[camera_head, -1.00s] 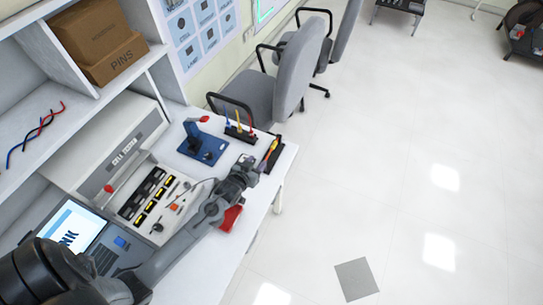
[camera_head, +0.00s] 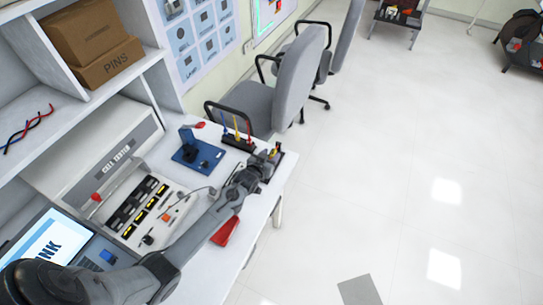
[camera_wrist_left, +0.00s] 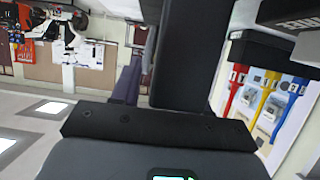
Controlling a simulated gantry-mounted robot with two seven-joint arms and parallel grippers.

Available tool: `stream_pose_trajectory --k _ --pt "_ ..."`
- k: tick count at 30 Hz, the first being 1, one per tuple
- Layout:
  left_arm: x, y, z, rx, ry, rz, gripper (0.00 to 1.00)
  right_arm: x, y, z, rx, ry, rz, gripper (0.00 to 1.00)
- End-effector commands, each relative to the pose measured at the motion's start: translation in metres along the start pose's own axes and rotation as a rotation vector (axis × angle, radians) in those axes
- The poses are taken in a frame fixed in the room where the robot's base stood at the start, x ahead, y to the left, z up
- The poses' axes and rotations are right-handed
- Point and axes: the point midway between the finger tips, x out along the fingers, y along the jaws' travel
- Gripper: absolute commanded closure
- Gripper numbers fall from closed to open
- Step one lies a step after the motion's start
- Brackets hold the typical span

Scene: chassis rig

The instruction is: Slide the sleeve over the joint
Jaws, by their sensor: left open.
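My left gripper (camera_head: 264,163) is at the right end of the workbench, by a small dark holder (camera_head: 277,156) with yellow and orange parts. It is open, and nothing shows between its fingers. In the left wrist view, dark gripper parts fill the middle and bottom. I cannot make out the sleeve or the joint for certain. A cable and small parts lie on the light panel (camera_head: 152,224) in front of the cell tester (camera_head: 112,160). My right gripper is not in view.
A black rack (camera_head: 238,139) holds blue, yellow and red tools, which also show in the left wrist view. Left of it is a blue fixture (camera_head: 198,157). A red tray (camera_head: 226,231) lies near the bench edge, beside my forearm. A laptop (camera_head: 58,243) is at lower left.

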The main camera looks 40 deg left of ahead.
Motion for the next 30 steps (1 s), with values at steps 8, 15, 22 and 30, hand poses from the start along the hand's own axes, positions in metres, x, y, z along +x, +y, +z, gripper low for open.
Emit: stream_pose_trajectory --k 8,15,22,30 --pt "0.017 0.0 0.0 0.0 0.0 0.0 0.55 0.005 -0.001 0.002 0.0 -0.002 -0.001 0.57" --pt "0.017 0.0 0.0 0.0 -0.001 0.0 0.55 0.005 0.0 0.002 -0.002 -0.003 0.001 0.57" --pt "0.017 0.0 0.0 0.0 -0.001 0.0 0.86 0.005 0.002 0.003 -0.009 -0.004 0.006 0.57" --pt "0.017 0.0 0.0 0.0 -0.001 0.0 1.0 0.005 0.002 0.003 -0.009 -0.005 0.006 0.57"
